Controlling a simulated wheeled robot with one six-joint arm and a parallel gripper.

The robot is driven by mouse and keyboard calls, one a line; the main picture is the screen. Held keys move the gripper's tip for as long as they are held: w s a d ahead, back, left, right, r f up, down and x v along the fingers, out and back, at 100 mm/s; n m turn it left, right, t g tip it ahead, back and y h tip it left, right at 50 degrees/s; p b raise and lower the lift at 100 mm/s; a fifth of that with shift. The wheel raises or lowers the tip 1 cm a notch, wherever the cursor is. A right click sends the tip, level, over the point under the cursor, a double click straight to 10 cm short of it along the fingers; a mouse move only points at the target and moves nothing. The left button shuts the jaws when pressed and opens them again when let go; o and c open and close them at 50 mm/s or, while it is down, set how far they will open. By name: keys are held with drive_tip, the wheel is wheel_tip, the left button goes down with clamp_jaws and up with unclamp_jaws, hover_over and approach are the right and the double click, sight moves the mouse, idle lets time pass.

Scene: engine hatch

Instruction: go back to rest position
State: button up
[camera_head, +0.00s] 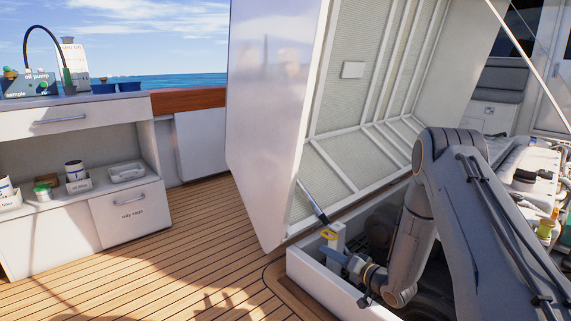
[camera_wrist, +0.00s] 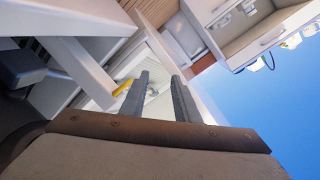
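My gripper (camera_head: 334,254) is low at the near left corner of the open engine hatch's white frame. In the wrist view its two dark fingers (camera_wrist: 160,76) stand apart, with nothing seen held between them. A yellow handle (camera_head: 328,234) on a white post is just above the gripper in the head view. The yellow handle also shows left of the fingers in the wrist view (camera_wrist: 122,87). The large white hatch lid (camera_head: 270,110) stands raised and tilted. Whether the fingers touch the post cannot be told.
A dark strut (camera_head: 313,202) runs near the lid's lower edge. The white hatch coaming (camera_head: 325,289) surrounds dark machinery. At left stands a white cabinet (camera_head: 80,125) with an oil pump (camera_head: 30,84), containers and a drawer (camera_head: 130,212). The wooden deck (camera_head: 190,250) between is clear.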

drive_tip(key=a+r+n+g+h+p, duration=0.1)
drive_tip(key=a+r+n+g+h, duration=0.25)
drive_tip(key=a+r, duration=0.65)
drive_tip(key=s+a+r+g+h, duration=0.1)
drive_tip(key=s+a+r+h, duration=0.25)
drive_tip(key=s+r, duration=0.6)
drive_tip(key=s+a+r+n+g+p, duration=0.1)
drive_tip(key=s+r+n+g, duration=0.15)
drive_tip(key=s, duration=1.15)
drive_tip(key=s+a+r+n+g+h+p, duration=0.1)
drive_tip(key=s+r+g, duration=0.25)
drive_tip(key=s, duration=0.95)
drive_tip(key=s+a+r+n+g, duration=0.2)
drive_tip(key=s+r+g, duration=0.15)
drive_tip(key=s, duration=1.05)
drive_tip(key=d+r+m+h+p, duration=0.1)
drive_tip(key=d+r+m+p, duration=0.2)
drive_tip(key=d+r+p, duration=0.7)
drive_tip(key=d+r+m+t+p, duration=0.1)
drive_tip(key=d+r+m+p, duration=0.2)
drive_tip(key=d+r+p, duration=0.8)
drive_tip(key=shift+w+r+m+h+p, duration=0.3)
drive_tip(key=shift+r+p, duration=3.55)
drive_tip(key=shift+p, duration=4.7)
drive_tip(key=shift+d, duration=0.1)
